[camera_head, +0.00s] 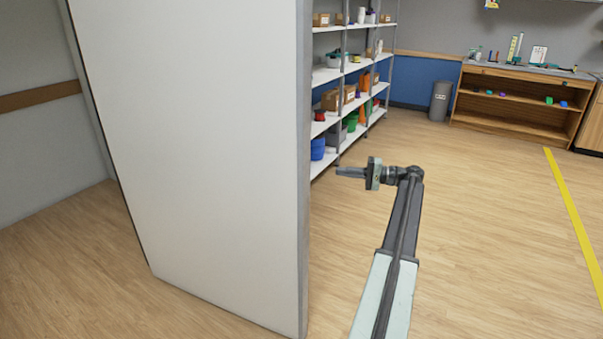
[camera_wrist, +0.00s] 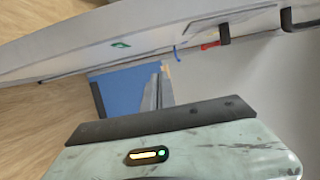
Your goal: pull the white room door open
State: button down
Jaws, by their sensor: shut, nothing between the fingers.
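A tall white panel (camera_head: 200,150), apparently the white room door, stands upright across the left half of the head view. Its near vertical edge (camera_head: 303,180) faces me, and no handle shows on this face. My gripper (camera_head: 340,171) is shut and empty, to the right of that edge in the picture and apart from it, pointing left. In the wrist view the fingers (camera_wrist: 158,90) are together. A long pale surface (camera_wrist: 100,45) crosses the top of that view, with a small green mark and dark fittings (camera_wrist: 287,18); I cannot tell whether it is the door.
Shelves (camera_head: 350,75) with boxes and bins stand behind the panel's right edge. A grey bin (camera_head: 440,100) and a wooden workbench (camera_head: 520,100) are at the back. A yellow floor line (camera_head: 575,215) runs at the right. The wooden floor around my arm is clear.

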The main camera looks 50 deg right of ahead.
jog(key=w+a, duration=0.7)
jog(key=a, duration=0.2)
jog(key=shift+w+a, duration=0.15)
jog(key=shift+a, duration=0.15)
